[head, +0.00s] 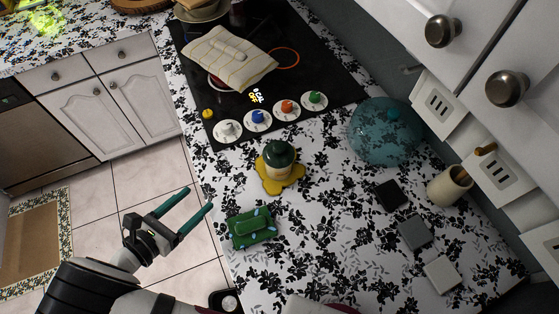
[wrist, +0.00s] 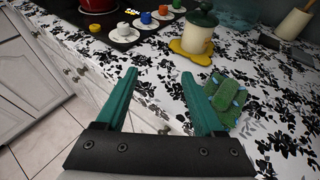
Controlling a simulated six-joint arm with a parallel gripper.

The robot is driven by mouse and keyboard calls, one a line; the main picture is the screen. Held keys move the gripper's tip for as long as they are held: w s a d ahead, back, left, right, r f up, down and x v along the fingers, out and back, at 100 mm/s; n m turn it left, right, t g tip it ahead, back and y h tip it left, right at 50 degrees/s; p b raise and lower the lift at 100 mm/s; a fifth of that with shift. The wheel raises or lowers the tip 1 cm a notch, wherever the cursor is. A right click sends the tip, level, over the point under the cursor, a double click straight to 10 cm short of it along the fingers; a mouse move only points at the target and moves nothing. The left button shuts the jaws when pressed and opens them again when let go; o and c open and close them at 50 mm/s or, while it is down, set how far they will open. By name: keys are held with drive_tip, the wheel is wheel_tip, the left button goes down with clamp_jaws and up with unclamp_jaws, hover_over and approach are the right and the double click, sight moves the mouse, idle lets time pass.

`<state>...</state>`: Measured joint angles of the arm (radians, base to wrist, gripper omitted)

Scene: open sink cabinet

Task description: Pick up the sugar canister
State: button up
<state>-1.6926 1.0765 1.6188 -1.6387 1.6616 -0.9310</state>
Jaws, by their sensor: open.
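The sugar canister seems to be the small cream jar with a dark green lid (head: 278,160). It stands upright on a yellow flower-shaped mat (head: 291,184) on the floral counter. In the wrist view the canister (wrist: 199,34) is at the upper right, beyond my fingers. My gripper (head: 194,198) has green fingers spread apart with nothing between them. It is off the counter's left edge in the head view, to the lower left of the canister. In the wrist view my gripper (wrist: 160,78) points toward the counter edge.
A blue glass dome (head: 384,132), a utensil crock (head: 448,186) and small square blocks (head: 414,233) are to the right.

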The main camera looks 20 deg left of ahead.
drive_tip(key=o, duration=0.5)
drive_tip(key=m+t+h, duration=0.2)
drive_tip(key=m+h, duration=0.1)
drive_tip(key=h, duration=0.3)
approach(287, 151)
drive_tip(key=s+a+f, duration=0.2)
drive_tip(key=s, duration=0.1)
drive_tip(key=shift+s+a+f, duration=0.15)
drive_tip(key=shift+a+f, duration=0.1)
drive_tip(key=shift+f, duration=0.15)
drive_tip(key=x, duration=1.5)
drive_tip(key=shift+w+a, duration=0.15)
drive_tip(key=shift+w, duration=0.15)
drive_tip(key=c, duration=1.5)
